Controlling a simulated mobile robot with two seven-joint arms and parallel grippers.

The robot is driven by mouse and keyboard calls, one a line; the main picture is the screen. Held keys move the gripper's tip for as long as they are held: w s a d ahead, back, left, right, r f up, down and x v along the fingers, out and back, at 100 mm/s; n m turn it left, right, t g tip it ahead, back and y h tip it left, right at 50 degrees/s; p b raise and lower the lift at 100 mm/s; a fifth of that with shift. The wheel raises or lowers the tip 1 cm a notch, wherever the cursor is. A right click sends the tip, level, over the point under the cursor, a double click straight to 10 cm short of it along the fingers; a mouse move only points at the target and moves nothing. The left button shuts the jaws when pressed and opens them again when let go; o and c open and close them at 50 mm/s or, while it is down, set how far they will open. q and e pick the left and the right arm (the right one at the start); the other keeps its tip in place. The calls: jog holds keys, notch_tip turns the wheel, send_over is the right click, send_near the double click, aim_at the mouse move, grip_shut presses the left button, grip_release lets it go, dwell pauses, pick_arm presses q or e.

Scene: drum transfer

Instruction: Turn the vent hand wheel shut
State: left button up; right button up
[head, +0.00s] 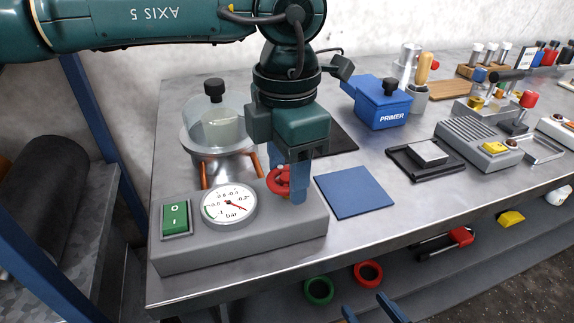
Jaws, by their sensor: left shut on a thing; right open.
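The red vent hand wheel (276,181) is on the right end of a grey console (240,246), beside a round bar gauge (229,204). My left gripper (290,186) reaches down from above and is shut on the wheel. Its blue fingers hide part of the wheel, so I cannot tell how far it is turned. The gauge has a red needle that points to the lower right. My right gripper (375,310) shows only as blue fingertips at the bottom edge; it is open and empty, well away from the wheel.
A glass vessel (213,128) with a black knob stands behind the console, with copper pipes. A blue mat (354,192) lies right of the wheel. A blue PRIMER box (382,104) and a grey device (478,144) stand further right. Green and red rings (368,273) lie on the lower shelf.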

aim_at(287, 176)
pick_arm(q)
jog(key=c, duration=0.3)
jog(key=shift+m, duration=0.7)
jog(key=shift+c, duration=0.2)
jog(key=o, duration=1)
jog(key=shift+c, duration=0.2)
jog(key=shift+r, duration=0.1)
notch_tip(287, 176, up, 13)
jog(key=p, duration=0.2)
pick_arm(e)
jog(key=shift+s+d+r+m, duration=0.15)
jog(key=shift+d+r+m, duration=0.1)
jog(key=shift+r, duration=0.4)
jog(key=shift+s+d+r+m, duration=0.15)
jog(key=shift+d+r, duration=0.05)
jog(key=shift+r, duration=0.4)
